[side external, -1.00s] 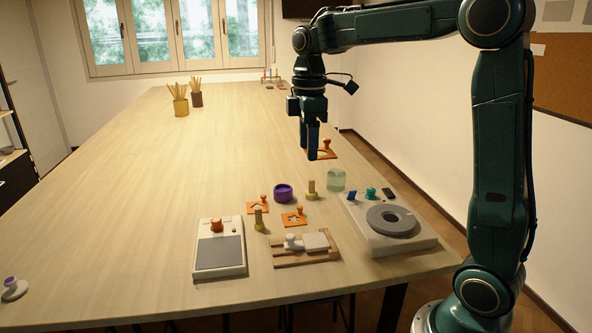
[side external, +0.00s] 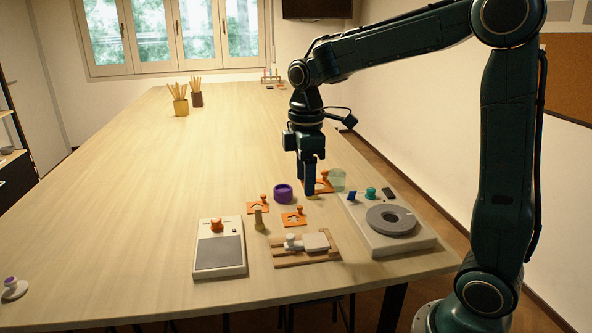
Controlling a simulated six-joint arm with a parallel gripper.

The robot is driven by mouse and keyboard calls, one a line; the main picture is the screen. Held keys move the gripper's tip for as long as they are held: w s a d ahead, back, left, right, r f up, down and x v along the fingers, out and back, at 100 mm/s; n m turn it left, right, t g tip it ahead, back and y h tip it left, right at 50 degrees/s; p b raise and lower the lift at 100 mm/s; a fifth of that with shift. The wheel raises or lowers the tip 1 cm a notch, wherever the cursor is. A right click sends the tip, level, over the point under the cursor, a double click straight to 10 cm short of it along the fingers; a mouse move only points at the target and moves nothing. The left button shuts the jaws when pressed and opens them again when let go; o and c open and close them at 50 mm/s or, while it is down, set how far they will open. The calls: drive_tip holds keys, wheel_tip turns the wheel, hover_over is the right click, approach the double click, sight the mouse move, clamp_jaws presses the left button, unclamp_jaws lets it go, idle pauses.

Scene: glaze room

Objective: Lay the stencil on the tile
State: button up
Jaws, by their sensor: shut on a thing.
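My gripper (side external: 309,193) points down over the middle of the work area. It is shut on an orange stencil (side external: 327,187), a flat plate with an upright knob, which shows just behind and to the right of the fingers. The fingers hide part of it, and I cannot tell exactly where they grip. A pale square tile (side external: 316,241) sits on a wooden board (side external: 293,261) nearer the camera, beside a white knobbed piece (side external: 291,243). The gripper is beyond the tile and apart from it.
Two more orange stencils (side external: 257,207) (side external: 293,219) lie near a yellowish peg (side external: 259,219) and a purple ring (side external: 283,193). A pale device (side external: 219,268) stands left; a unit with a grey disc (side external: 391,220) and a translucent green jar (side external: 337,180) stand right. The table's left half is mostly clear.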

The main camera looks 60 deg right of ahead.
hover_over(304, 241)
wheel_tip(304, 241, down, 10)
drive_tip(key=shift+r, duration=0.2)
drive_tip(key=shift+s+f, duration=0.1)
drive_tip(key=shift+f, duration=2.05)
drive_tip(key=o, duration=0.9)
drive_tip(key=shift+f, duration=0.1)
drive_tip(key=shift+o, duration=0.2)
wheel_tip(304, 241, up, 12)
drive_tip(key=shift+a+r, duration=0.1)
drive_tip(key=shift+r, duration=0.05)
